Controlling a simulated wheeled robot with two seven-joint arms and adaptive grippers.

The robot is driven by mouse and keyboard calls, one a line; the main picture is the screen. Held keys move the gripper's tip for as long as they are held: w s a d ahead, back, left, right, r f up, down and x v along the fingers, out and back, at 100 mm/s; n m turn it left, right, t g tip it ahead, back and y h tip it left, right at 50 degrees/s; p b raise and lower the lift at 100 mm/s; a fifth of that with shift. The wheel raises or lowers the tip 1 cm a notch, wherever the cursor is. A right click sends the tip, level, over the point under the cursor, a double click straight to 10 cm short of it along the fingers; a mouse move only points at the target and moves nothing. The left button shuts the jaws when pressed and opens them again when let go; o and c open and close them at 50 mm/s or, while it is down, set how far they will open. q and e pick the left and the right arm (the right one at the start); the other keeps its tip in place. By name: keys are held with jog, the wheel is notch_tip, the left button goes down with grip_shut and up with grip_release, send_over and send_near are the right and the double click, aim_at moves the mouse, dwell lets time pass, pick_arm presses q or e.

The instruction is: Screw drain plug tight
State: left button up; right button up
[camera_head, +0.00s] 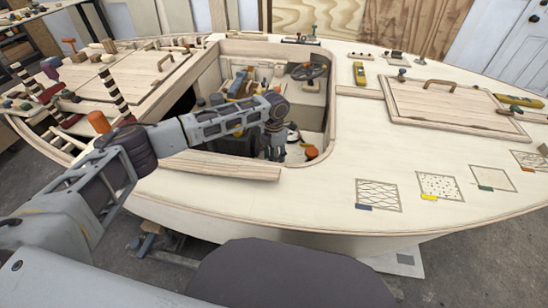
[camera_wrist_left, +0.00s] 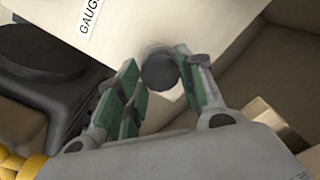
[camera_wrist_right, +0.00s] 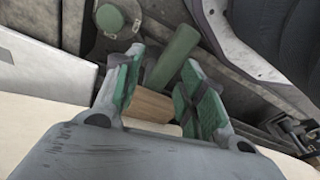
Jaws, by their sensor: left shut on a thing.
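The drain plug (camera_wrist_left: 160,72) is a dark round knob against a pale plywood panel in the left wrist view. My left gripper (camera_wrist_left: 158,75) is shut on it, with one green-padded finger on each side. In the head view my left gripper (camera_head: 274,148) reaches down into the open cockpit well, and the plug cannot be made out there. How deep the plug sits cannot be told. My right gripper (camera_wrist_right: 160,90) is open in its wrist view, with nothing clearly held between its fingers.
The cockpit well (camera_head: 325,130) holds a small wheel (camera_head: 308,71) and clutter. A panel label reading "GAUG" (camera_wrist_left: 90,15) is partly cut off. A yellow thing (camera_wrist_left: 20,165) lies at lower left there. A green cylinder (camera_wrist_right: 175,55) and a wooden block (camera_wrist_right: 152,105) show beyond my right fingers.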

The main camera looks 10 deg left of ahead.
pick_arm(q)
jog(key=shift+w+r+b, duration=0.2)
jog(key=shift+r+b, duration=0.15)
pick_arm(e)
jog(key=shift+w+a+r, duration=0.1)
jog(key=shift+a+r, duration=0.1)
jog(key=shift+r, duration=0.55)
jog(key=shift+a+r, duration=0.15)
jog(key=shift+r, duration=0.55)
pick_arm(q)
jog(key=o, duration=0.9)
jog(key=shift+o, duration=0.6)
jog(key=shift+s+f, duration=0.15)
jog(key=shift+f, duration=0.05)
notch_tip(320, 180, up, 12)
